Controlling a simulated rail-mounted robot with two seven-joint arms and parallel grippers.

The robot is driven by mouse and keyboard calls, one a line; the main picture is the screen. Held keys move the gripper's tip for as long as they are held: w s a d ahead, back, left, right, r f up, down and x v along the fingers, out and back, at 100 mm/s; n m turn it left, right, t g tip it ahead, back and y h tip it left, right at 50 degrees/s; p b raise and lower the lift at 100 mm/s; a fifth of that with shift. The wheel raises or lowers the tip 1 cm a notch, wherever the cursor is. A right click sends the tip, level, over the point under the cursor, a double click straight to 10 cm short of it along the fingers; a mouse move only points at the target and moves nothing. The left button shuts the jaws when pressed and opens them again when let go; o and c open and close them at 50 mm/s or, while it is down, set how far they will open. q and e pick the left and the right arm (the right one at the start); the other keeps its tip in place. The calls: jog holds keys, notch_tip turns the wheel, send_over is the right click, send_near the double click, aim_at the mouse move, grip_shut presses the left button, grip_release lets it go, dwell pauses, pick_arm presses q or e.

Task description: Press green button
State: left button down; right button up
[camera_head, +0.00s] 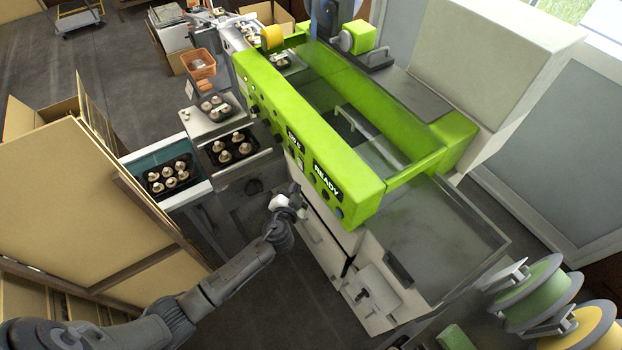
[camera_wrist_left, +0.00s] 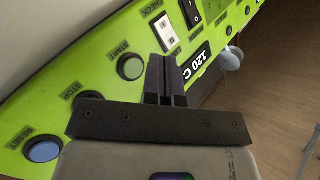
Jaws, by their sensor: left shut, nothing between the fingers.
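The lime-green machine panel (camera_head: 270,105) carries a row of buttons and dark displays. A STOP button (camera_wrist_left: 88,96) is partly hidden behind my gripper body, and a blue RESET button (camera_wrist_left: 42,150) is at lower left. My left gripper (camera_head: 297,192) is in front of the panel's lower part. In the left wrist view my left gripper (camera_wrist_left: 161,66) is shut and empty, its tips just right of START. Contact with the panel cannot be told. My right gripper is not in view.
Near the left tip are a white rocker switch (camera_wrist_left: 167,34) and the 120 C display (camera_wrist_left: 197,62). Mushroom trays (camera_head: 172,174) stand left of the machine, cardboard (camera_head: 70,190) further left. Film rolls (camera_head: 535,290) are at lower right.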

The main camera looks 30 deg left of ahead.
aim_at(312, 178)
pick_arm(q)
jog(key=shift+w+d, duration=0.2)
jog(key=shift+w, duration=0.25)
jog(key=shift+w+d, duration=0.2)
jog(key=shift+w, duration=0.25)
dwell(0.7)
dwell(0.7)
jog(key=shift+w+d+b, duration=0.1)
jog(key=shift+w+b, duration=0.1)
jog(key=shift+b, duration=0.25)
jog(key=shift+w+d, duration=0.1)
jog(key=shift+w, duration=0.1)
